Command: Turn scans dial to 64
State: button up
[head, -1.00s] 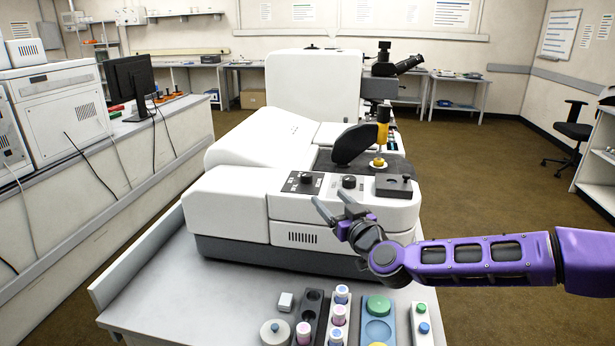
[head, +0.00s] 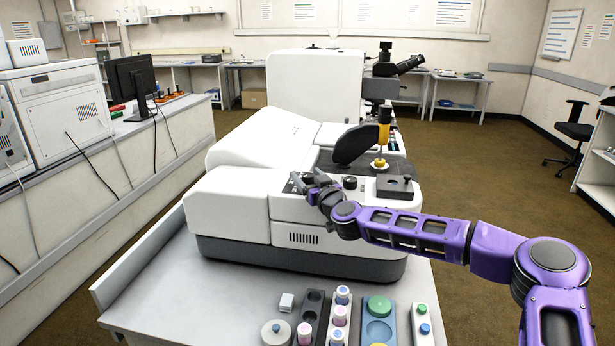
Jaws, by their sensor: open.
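The white infrared microscope (head: 240,205) stands on the grey table. A black dial panel (head: 292,186) lies on its front top ledge, mostly hidden behind my gripper. A second black knob (head: 350,183) stands just to the right of the gripper. My gripper (head: 307,178) is open, with its fingers at the panel's dial. I cannot tell whether the fingers touch the dial or are around it. The dial's marks and number are too small and covered to read.
The sample stage with a yellow-tipped objective (head: 383,135) and a small black block (head: 394,186) are to the right of the gripper.

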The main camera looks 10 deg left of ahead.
grip_shut()
dwell(0.4)
jog(key=shift+a+m+t+h+b, duration=0.1)
jog(key=shift+m+t+h+b, duration=0.65)
jog(key=shift+h+b, duration=0.4)
jog(key=shift+r+m+t+h+b, duration=0.15)
jog(key=shift+m+t+h+b, duration=0.6)
jog(key=shift+m+h, duration=1.2)
jog(key=m+h+p, duration=0.1)
jog(key=h, duration=0.2)
jog(key=m+h+p, duration=0.2)
jog(key=h, duration=0.2)
jog(key=shift+r+m, duration=0.1)
jog(key=shift+m, duration=0.2)
jog(key=m+h, duration=0.1)
jog(key=h, duration=0.1)
jog(key=m+g+h+p, duration=0.1)
jog(key=h, duration=0.1)
jog(key=m+h+p, duration=0.1)
jog(key=m+h, duration=0.1)
jog(key=shift+f+g, duration=0.25)
jog(key=shift+g, duration=0.05)
jog(key=shift+m+h+p, duration=0.3)
jog(key=shift+h, duration=0.1)
